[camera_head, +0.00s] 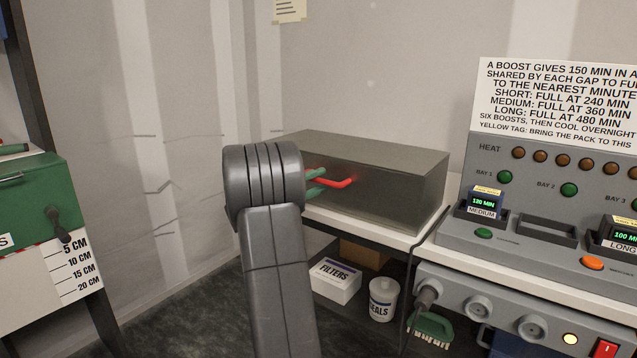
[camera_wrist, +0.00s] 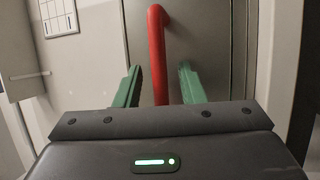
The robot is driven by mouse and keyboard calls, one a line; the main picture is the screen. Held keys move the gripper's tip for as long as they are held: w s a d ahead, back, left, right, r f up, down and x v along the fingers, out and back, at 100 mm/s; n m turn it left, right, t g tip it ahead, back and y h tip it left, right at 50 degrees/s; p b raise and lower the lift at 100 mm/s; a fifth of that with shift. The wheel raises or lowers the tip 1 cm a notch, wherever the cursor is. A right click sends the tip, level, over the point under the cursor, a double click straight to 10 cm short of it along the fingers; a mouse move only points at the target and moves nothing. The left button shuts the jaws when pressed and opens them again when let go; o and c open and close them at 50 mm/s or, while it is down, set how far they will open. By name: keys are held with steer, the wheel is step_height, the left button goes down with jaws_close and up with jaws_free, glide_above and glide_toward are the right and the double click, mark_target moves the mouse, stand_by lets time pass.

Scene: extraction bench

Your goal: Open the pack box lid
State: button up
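The pack box (camera_head: 400,185) is a grey box on the bench in the middle of the head view, and its lid (camera_head: 365,150) looks shut. A red bar handle (camera_head: 343,183) sticks out from its front. In the wrist view, the red handle (camera_wrist: 158,55) stands out from a grey-green panel. My gripper (camera_head: 320,182) has green fingers. In the wrist view, my gripper (camera_wrist: 159,72) is open, with the handle between its fingers and a visible gap on each side. My arm hides the left part of the box in the head view.
A charging console (camera_head: 545,262) with packs in bays stands to the right, below a sign (camera_head: 560,100). A green case (camera_head: 40,205) is at the left. A filters box (camera_head: 335,280), a seals tub (camera_head: 383,298) and a brush (camera_head: 430,328) are below the bench.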

steer(key=shift+w+d+r, duration=0.1)
steer(key=shift+w+d, duration=0.1)
steer(key=shift+d, duration=0.1)
jaws_close()
